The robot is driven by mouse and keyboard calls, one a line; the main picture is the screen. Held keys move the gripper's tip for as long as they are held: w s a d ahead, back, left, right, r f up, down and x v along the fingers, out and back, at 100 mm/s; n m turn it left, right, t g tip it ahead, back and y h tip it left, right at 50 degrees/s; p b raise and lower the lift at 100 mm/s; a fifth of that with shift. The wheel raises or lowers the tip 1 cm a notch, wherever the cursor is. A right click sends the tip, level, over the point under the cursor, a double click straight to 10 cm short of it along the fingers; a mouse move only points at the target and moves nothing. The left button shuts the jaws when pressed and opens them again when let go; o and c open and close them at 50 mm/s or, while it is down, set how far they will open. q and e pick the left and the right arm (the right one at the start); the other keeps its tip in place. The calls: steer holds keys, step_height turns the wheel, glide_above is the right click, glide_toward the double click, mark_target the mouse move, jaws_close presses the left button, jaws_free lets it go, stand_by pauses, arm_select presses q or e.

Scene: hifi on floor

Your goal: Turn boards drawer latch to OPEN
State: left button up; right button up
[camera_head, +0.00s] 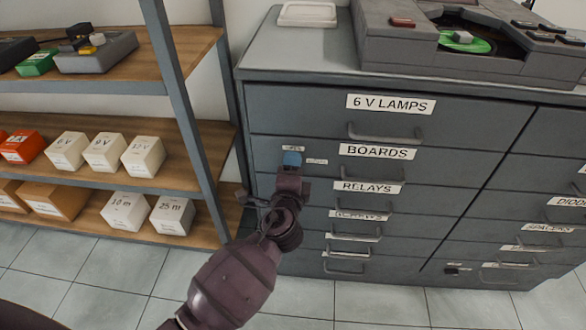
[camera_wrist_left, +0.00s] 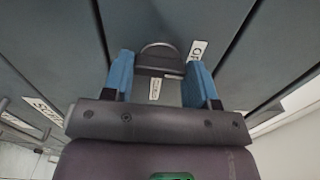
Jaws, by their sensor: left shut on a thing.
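The BOARDS drawer (camera_head: 430,168) is the second one down in the left column of the grey cabinet and looks closed. Its small latch is hidden in the head view behind my left gripper (camera_head: 291,160). Two small white labels show there, one above the fingertips and one to their right. In the left wrist view my left gripper (camera_wrist_left: 160,78) has its blue fingers on either side of the dark latch (camera_wrist_left: 160,62), shut on it. A label partly reading OP (camera_wrist_left: 196,51) lies just beyond the right finger, and another small label shows between the fingers. My right gripper is not in view.
The 6 V LAMPS drawer (camera_head: 300,122) is above and the RELAYS drawer below, with protruding handles. A turntable unit (camera_head: 400,45) and a white tray (camera_head: 307,14) sit on the cabinet. A shelf rack (camera_head: 180,95) with several boxes stands close on the left. Tiled floor lies in front.

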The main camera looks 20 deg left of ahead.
arm_select(q)
steer(key=shift+n, duration=0.4)
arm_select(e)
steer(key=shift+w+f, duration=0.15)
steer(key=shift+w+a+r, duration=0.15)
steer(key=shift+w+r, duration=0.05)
arm_select(q)
steer(key=o, duration=0.9)
steer(key=shift+o, duration=0.2)
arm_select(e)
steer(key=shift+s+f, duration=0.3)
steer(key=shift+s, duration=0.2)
arm_select(q)
steer(key=v, duration=1.1)
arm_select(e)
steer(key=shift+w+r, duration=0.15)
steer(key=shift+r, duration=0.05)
arm_select(q)
steer(key=shift+w, duration=0.1)
